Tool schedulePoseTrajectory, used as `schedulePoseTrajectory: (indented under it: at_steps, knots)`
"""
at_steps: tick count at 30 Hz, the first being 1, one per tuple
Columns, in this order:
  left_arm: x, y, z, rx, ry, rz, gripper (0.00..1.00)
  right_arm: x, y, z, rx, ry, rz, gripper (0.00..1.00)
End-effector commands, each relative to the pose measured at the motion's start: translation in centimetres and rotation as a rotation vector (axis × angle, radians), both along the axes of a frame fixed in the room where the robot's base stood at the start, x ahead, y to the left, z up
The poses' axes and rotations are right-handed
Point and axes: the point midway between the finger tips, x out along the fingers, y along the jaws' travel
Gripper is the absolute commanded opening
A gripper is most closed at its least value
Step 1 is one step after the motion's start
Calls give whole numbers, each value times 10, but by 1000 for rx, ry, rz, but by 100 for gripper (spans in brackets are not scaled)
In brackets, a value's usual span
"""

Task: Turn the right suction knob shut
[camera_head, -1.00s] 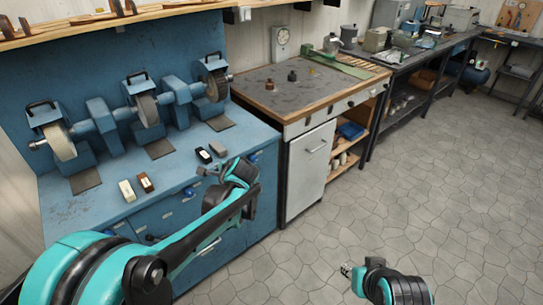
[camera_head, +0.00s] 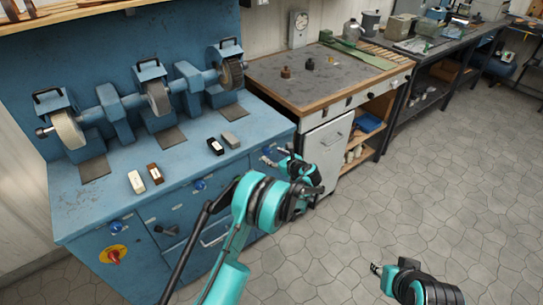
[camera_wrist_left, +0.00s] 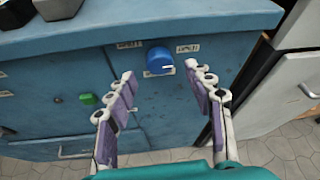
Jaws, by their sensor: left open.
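The right suction knob is a round blue knob (camera_wrist_left: 158,59) on the cabinet's upper front, between two small white labels, with a short white mark at its lower right. It shows small in the head view (camera_head: 267,151). My left gripper (camera_wrist_left: 161,75) is open and empty, its fingers pointing at the knob from in front, one to each side in the picture; I see no contact. In the head view my left gripper (camera_head: 271,158) is at the cabinet's right front. My right gripper (camera_head: 376,269) hangs over the floor at lower right; its jaws are too small to judge.
Two more blue knobs (camera_head: 200,184) (camera_head: 116,227) and a red switch (camera_head: 113,254) sit along the blue cabinet front. A green button (camera_wrist_left: 88,99) is left of the right knob. Grinding wheels and small blocks stand on top. A wood-edged bench (camera_head: 330,75) adjoins at right.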

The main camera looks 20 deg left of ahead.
Motion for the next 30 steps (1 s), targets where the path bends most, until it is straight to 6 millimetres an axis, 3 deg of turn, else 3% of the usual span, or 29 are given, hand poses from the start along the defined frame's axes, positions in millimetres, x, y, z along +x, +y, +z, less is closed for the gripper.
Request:
schedulePoseTrajectory:
  at_steps: [6,17,23,30]
  knots:
    - [19,20,-13,-2,0,2,53,0,0,-13,0,0,0,34]
    - [25,25,-14,-2,-1,0,53,0,0,-14,0,0,0,34]
    - [25,25,-14,-2,-1,0,5,0,0,-14,0,0,0,34]
    - [24,25,-14,-6,-6,0,3,0,0,-14,0,0,0,34]
